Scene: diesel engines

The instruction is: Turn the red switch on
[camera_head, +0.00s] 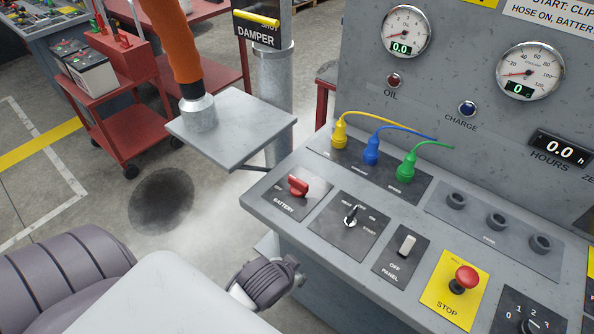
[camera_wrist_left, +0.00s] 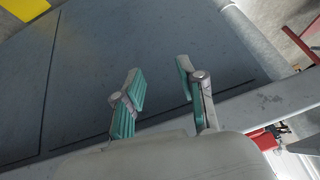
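The red switch (camera_head: 298,186) is a red rotary handle on the dark plate marked BATTERY, at the left end of the sloping grey console (camera_head: 262,200). Its plate carries an OFF mark to the left of the handle. My left arm comes in at the bottom left of the head view, its dark ribbed wrist part below the console's front edge; its fingers cannot be made out there. In the left wrist view my left gripper (camera_wrist_left: 164,88) is open, its teal-padded fingers apart with nothing between them. A grey surface lies beyond them. My right gripper is not in view.
Right of the switch are a START key switch (camera_head: 351,218), a white PANEL rocker (camera_head: 406,244) and a red STOP button (camera_head: 466,278). Coloured plugs (camera_head: 371,152) stand behind. A grey plate (camera_head: 232,128) lies behind left, near red carts (camera_head: 110,130). Floor left of the console is clear.

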